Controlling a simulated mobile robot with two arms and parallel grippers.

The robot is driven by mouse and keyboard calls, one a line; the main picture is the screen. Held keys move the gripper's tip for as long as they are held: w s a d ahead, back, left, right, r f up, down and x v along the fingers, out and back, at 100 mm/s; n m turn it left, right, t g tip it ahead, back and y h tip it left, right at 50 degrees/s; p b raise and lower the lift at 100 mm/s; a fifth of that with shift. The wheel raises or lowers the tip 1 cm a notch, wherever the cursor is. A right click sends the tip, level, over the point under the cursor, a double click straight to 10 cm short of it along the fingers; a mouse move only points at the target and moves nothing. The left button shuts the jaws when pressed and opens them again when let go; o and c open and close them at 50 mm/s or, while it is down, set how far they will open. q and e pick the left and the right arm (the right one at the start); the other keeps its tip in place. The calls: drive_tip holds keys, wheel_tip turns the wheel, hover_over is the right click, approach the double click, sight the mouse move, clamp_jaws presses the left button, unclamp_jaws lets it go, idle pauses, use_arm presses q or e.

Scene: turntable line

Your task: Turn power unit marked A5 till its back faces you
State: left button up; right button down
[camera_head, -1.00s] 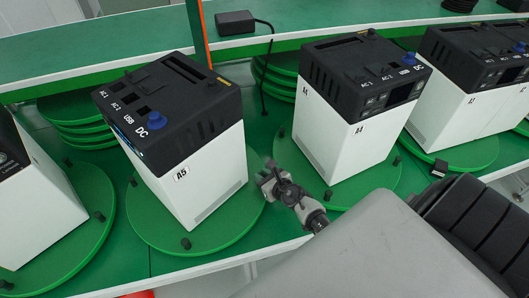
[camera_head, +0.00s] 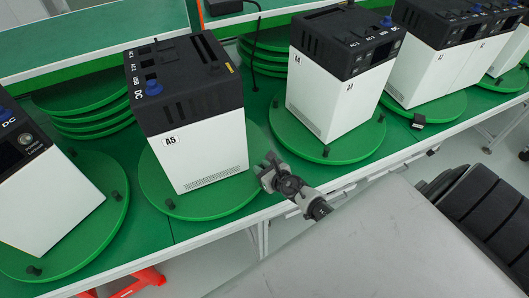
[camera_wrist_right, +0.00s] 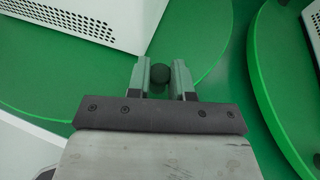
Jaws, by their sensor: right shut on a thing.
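The power unit marked A5 (camera_head: 205,155) is a white box with a black top, standing upright on a round green turntable (camera_head: 222,200). Its A5 label and a vented white side face me, turned slightly right. The sockets and blue knob are on the left part of its top; its display panel is out of sight. My right gripper (camera_head: 267,172) is at the turntable's right rim. In the wrist view it is shut on a black peg (camera_wrist_right: 160,75) of the turntable (camera_wrist_right: 200,30). My left gripper is not in view.
Unit A4 (camera_head: 330,105) stands on its own turntable (camera_head: 345,147) to the right, with more units beyond. Another unit (camera_head: 45,205) stands at left. Stacked green discs (camera_head: 95,120) lie behind. A grey surface (camera_head: 370,245) fills the lower right.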

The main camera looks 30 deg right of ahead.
drive_tip(key=shift+w+a+r, duration=0.25)
drive_tip(key=shift+w+r, duration=0.05)
drive_tip(key=shift+w, duration=0.05)
drive_tip(key=c, duration=1.4)
unclamp_jaws()
drive_tip(key=shift+o, duration=1.3)
drive_tip(key=shift+w+a, duration=0.1)
drive_tip(key=shift+w, duration=0.05)
drive_tip(key=shift+o, duration=0.6)
drive_tip(key=shift+w+a+f, duration=0.1)
drive_tip(key=shift+w+f, duration=0.05)
drive_tip(key=shift+f, duration=0.1)
drive_tip(key=shift+s+d+r, duration=0.15)
drive_tip(key=shift+s+d, duration=0.2)
drive_tip(key=shift+s, duration=0.2)
drive_tip(key=a+p+v, duration=0.1)
drive_tip(key=p+v, duration=0.1)
drive_tip(key=v, duration=0.7)
drive_tip(key=shift+s+d+r+p, duration=0.25)
drive_tip(key=shift+s+d+p, duration=0.05)
drive_tip(key=shift+d+p, duration=0.1)
